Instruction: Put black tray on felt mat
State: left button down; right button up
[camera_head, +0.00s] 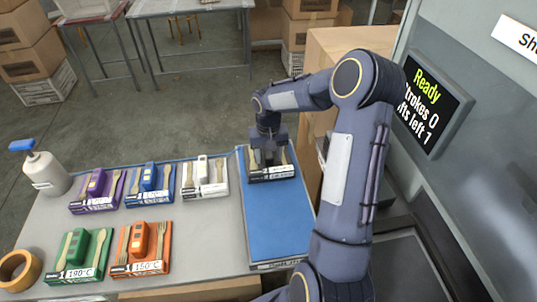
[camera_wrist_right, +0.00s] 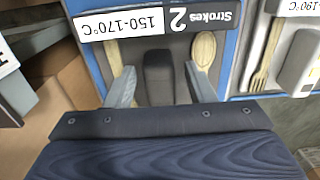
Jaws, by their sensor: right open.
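The black tray (camera_head: 271,176) sits at the far end of the blue felt mat (camera_head: 277,222), apparently resting on it. In the right wrist view the black tray (camera_wrist_right: 185,44) carries a label reading "2 Strokes 150-170°C", wooden utensils and a black block (camera_wrist_right: 158,78). My right gripper (camera_head: 268,160) points down over the tray. In the wrist view its open fingers (camera_wrist_right: 162,88) stand on either side of the block, with a gap on each side. The gripper hides part of the tray in the head view. My left gripper is not in view.
Purple (camera_head: 97,189), blue (camera_head: 150,184), white (camera_head: 205,176), green (camera_head: 80,255) and orange (camera_head: 140,248) trays stand left of the mat. A tape roll (camera_head: 14,282) and a white bottle (camera_head: 46,173) are at far left. A machine screen (camera_head: 432,102) reads "Ready". The mat's near part is clear.

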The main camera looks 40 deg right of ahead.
aim_at(268, 153)
notch_tip(268, 153, up, 12)
jog(key=s+a+r+n+t, duration=0.2)
jog(key=s+a+r, duration=0.4)
jog(key=s+a, duration=0.25)
jog(key=s+a+f+n+t+y, duration=0.1)
jog(key=s+a+y, duration=0.1)
jog(key=s+a, duration=0.3)
jog(key=s+a+f+n+t+y, duration=0.1)
jog(key=s+a+t, duration=0.1)
jog(key=s+a, duration=0.3)
jog(key=s, duration=0.4)
jog(key=shift+s+f+t+y, duration=0.25)
jog(key=shift+s+t+y, duration=0.05)
jog(key=shift+s+y, duration=0.1)
